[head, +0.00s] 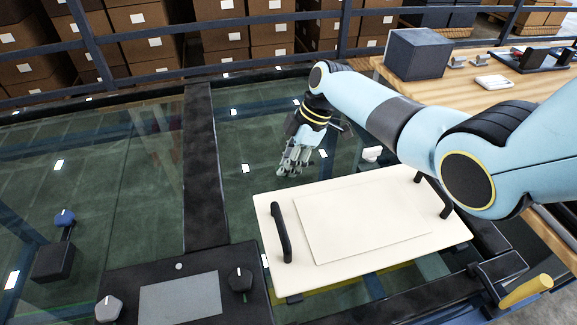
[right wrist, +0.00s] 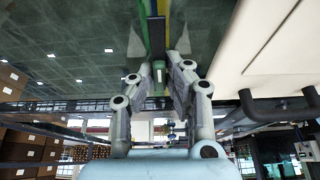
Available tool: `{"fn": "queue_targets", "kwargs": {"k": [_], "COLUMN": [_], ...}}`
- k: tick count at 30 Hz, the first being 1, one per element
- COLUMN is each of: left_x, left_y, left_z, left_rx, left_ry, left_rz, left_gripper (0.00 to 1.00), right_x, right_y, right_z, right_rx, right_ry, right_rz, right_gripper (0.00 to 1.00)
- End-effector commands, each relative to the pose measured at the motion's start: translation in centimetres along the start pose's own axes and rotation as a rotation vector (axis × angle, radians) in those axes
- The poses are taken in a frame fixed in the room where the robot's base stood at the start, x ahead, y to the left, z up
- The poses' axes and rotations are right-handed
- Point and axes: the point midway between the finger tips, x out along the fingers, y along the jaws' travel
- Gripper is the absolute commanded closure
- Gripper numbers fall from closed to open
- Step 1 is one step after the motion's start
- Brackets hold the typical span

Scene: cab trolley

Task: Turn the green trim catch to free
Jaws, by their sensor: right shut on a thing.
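My right gripper (head: 292,165) reaches down from the right at the centre of the head view, over the dark green glass. In the right wrist view its fingers (right wrist: 160,78) are closed around a small dark and pale piece with green on it, which appears to be the green trim catch (right wrist: 158,72). The fingers hide most of the catch in the head view, so its turn position cannot be told. My left gripper is not in view.
A cream panel (head: 275,225) with two black handles lies just below the gripper. A dark console (head: 130,275) with knobs (head: 240,279) is at the front. A blue-topped catch (head: 65,217) is at left. A wooden bench (head: 455,85) stands at back right.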

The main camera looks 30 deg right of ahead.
Motion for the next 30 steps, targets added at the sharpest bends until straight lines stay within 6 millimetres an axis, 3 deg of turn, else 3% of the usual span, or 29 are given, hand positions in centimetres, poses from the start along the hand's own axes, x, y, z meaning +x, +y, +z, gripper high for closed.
{"fn": "queue_targets", "kwargs": {"k": [18,19,24,30], "left_x": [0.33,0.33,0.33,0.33], "left_y": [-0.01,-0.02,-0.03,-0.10], "left_z": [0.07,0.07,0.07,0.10], "left_rx": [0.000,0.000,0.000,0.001], "left_ry": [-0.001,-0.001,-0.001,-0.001], "left_rz": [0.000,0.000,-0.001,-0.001], "left_gripper": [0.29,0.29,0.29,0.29], "right_x": [0.03,0.03,0.02,0.01], "right_y": [-0.02,-0.02,-0.01,0.01], "right_z": [0.08,0.08,0.06,0.04], "right_rx": [-0.041,-0.041,-0.040,-0.039], "right_ry": [-0.002,-0.002,-0.002,-0.001], "right_rz": [-0.017,-0.017,-0.017,-0.016], "right_gripper": [1.00,0.86,0.65,0.65]}}
